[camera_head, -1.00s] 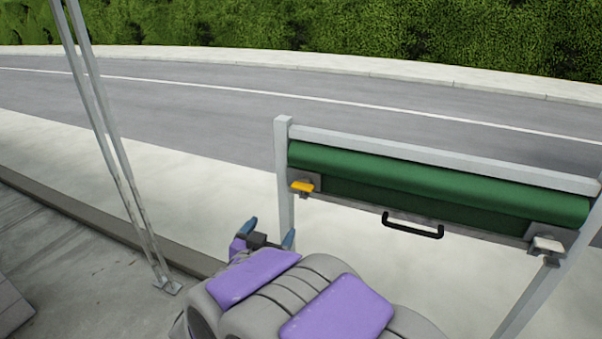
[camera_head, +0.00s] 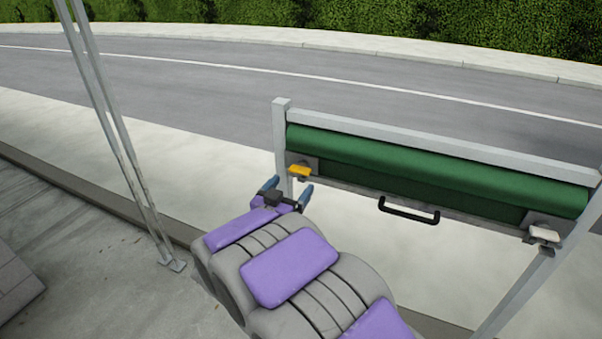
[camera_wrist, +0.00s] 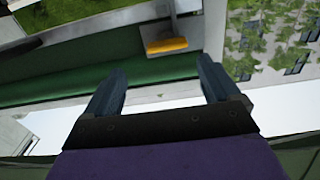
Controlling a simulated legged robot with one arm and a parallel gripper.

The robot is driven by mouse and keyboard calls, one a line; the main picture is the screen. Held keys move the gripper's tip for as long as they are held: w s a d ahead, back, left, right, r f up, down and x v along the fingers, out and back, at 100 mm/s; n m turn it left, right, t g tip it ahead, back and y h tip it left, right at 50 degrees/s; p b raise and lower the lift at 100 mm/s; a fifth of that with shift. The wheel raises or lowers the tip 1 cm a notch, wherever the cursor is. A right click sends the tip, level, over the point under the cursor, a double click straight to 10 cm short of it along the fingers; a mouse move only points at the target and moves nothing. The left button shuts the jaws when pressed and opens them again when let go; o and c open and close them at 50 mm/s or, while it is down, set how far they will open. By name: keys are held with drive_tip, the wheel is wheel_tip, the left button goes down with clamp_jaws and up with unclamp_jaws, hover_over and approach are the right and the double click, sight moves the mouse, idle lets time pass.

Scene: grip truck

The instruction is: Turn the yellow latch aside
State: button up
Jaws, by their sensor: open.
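The yellow latch (camera_head: 299,170) sits on a grey plate at the left end of the green roll, beside the left post. It sticks out sideways from its mount. In the wrist view the latch (camera_wrist: 167,45) is ahead of the fingers, near the top middle, between their lines. My gripper (camera_head: 288,189) is open, with its blue fingers just below and left of the latch in the head view. In the wrist view my gripper (camera_wrist: 160,85) has nothing between its fingers. It is apart from the latch.
A green rolled cover (camera_head: 430,170) hangs in a grey frame (camera_head: 430,152). A black handle (camera_head: 409,211) is under its middle, and a white latch (camera_head: 544,233) is at its right end. Grey slanted poles (camera_head: 118,140) stand at left. Open pavement and road lie beyond.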

sight(298, 172)
drive_tip(key=w, duration=0.6)
drive_tip(key=shift+w+f, duration=0.1)
drive_tip(key=shift+w, duration=0.05)
drive_tip(key=shift+w+d, duration=0.35)
drive_tip(key=shift+d, duration=0.65)
drive_tip(key=shift+a, duration=0.6)
drive_tip(key=c, duration=0.6)
drive_tip(key=shift+d, duration=0.25)
drive_tip(key=c, duration=0.5)
